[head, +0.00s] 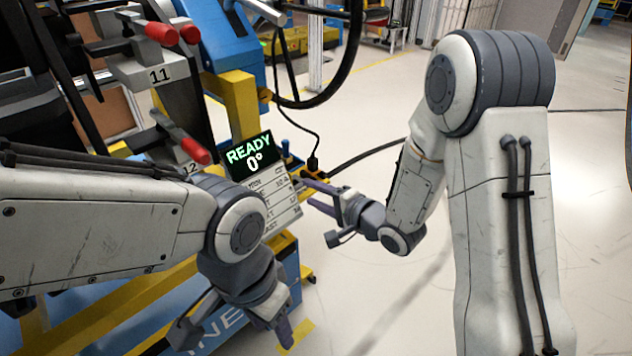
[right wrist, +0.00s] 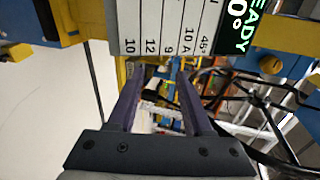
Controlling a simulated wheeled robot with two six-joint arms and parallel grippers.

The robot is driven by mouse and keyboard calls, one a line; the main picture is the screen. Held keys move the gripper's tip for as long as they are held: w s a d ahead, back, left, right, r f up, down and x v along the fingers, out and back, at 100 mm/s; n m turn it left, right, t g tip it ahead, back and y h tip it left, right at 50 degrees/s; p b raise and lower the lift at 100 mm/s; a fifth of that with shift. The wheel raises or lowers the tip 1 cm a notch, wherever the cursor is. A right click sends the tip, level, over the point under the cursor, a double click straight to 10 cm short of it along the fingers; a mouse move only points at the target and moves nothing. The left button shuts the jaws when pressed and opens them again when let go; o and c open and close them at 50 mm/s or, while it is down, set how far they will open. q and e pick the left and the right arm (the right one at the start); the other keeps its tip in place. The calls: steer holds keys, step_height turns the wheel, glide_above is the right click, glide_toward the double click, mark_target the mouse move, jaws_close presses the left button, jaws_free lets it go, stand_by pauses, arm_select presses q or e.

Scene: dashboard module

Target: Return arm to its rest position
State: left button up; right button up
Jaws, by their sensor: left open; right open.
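My right arm comes in from the right in the head view, bent at the elbow. My right gripper (head: 314,193) points left, its two purple-grey fingers beside the edge of the sign and label panel. In the right wrist view the right gripper (right wrist: 158,82) has its fingers apart with nothing between them. My left arm crosses from the left edge, and my left gripper (head: 284,332) hangs low, pointing down near the bottom of the picture. It is open, and I see nothing held in it. Its fingers are partly hidden by its own wrist.
A black display (head: 251,155) reads "READY 0°" above a white label panel (head: 284,207). Behind my left arm stands a blue and yellow fixture (head: 238,105) with red-handled clamps (head: 160,33) marked 11 and 12. A black cable runs across the floor (head: 385,95). Open floor lies around my right arm.

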steer(key=shift+a, duration=0.15)
steer(key=s+d+r+n+g+h, duration=0.1)
steer(key=s+n+g+h, duration=0.4)
steer(key=s+n, duration=0.65)
steer(key=s+r+n+g+h, duration=0.25)
steer(key=s+n+g, duration=0.35)
steer(key=s, duration=1.1)
step_height(320, 180, up, 34)
steer(key=s+h+p, duration=0.1)
steer(key=p, duration=3.3)
steer(key=shift+s+d+f, duration=0.2)
steer(key=shift+s+d, duration=0.15)
